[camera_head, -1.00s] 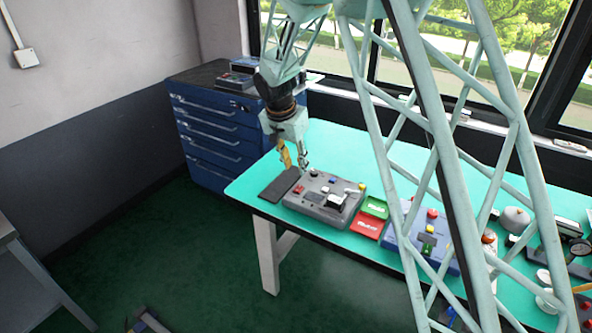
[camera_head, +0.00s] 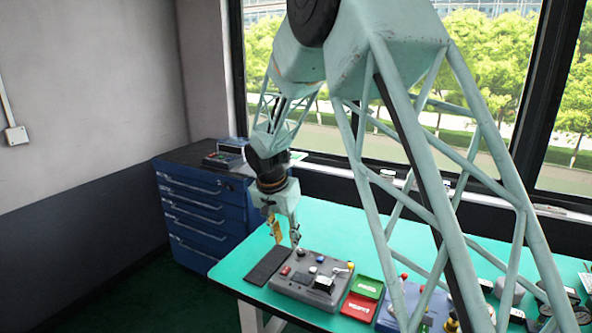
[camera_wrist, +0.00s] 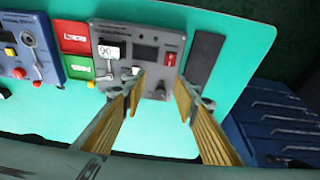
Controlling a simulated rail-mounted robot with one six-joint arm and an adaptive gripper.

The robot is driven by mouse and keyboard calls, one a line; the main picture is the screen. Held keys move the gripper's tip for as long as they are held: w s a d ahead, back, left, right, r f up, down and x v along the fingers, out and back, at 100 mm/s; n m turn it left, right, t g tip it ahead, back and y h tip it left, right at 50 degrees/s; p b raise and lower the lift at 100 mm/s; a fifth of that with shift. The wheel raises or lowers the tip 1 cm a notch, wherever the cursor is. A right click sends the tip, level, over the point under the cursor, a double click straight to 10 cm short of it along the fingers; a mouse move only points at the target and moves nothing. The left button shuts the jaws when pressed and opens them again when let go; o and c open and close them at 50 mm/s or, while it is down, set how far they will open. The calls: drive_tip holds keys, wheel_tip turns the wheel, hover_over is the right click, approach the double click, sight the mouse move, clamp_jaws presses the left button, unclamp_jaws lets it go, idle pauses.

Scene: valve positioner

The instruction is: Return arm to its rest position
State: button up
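My gripper (camera_head: 284,236) hangs from my arm at the far left end of the teal table, pointing down, just above and behind the grey control box (camera_head: 312,281). In the wrist view my gripper (camera_wrist: 158,92) shows two yellow-padded fingers spread wide apart with nothing between them. The grey box (camera_wrist: 143,35) lies beyond the fingertips, with a small display, a red switch, knobs and a white label reading 90. I cannot tell the exact height of the fingertips over the table.
A dark flat pad (camera_head: 268,265) lies left of the grey box. Green (camera_head: 368,288) and red (camera_head: 358,307) trays and a blue box (camera_head: 412,306) are on its right. A blue drawer cabinet (camera_head: 205,215) stands left of the table (camera_head: 340,231). Windows are behind.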

drive_tip(key=s+d+r+n, duration=0.1)
drive_tip(key=s+d+r, duration=0.8)
drive_tip(key=s+r, duration=0.3)
drive_tip(key=s+d+r+n, duration=0.1)
drive_tip(key=s+d+r, duration=0.8)
drive_tip(key=s+r, duration=0.25)
drive_tip(key=s+d+n, duration=0.1)
drive_tip(key=s+d, duration=0.2)
drive_tip(key=s, duration=1.3)
drive_tip(key=s+d+r+n+t+y, duration=0.1)
drive_tip(key=s+d+n, duration=0.1)
drive_tip(key=s, duration=1.4)
drive_tip(key=shift+s+d+r+y, duration=0.15)
drive_tip(key=shift+s+d+y, duration=0.15)
drive_tip(key=shift+d, duration=0.6)
drive_tip(key=shift+w, duration=0.15)
drive_tip(key=shift+c, duration=0.2)
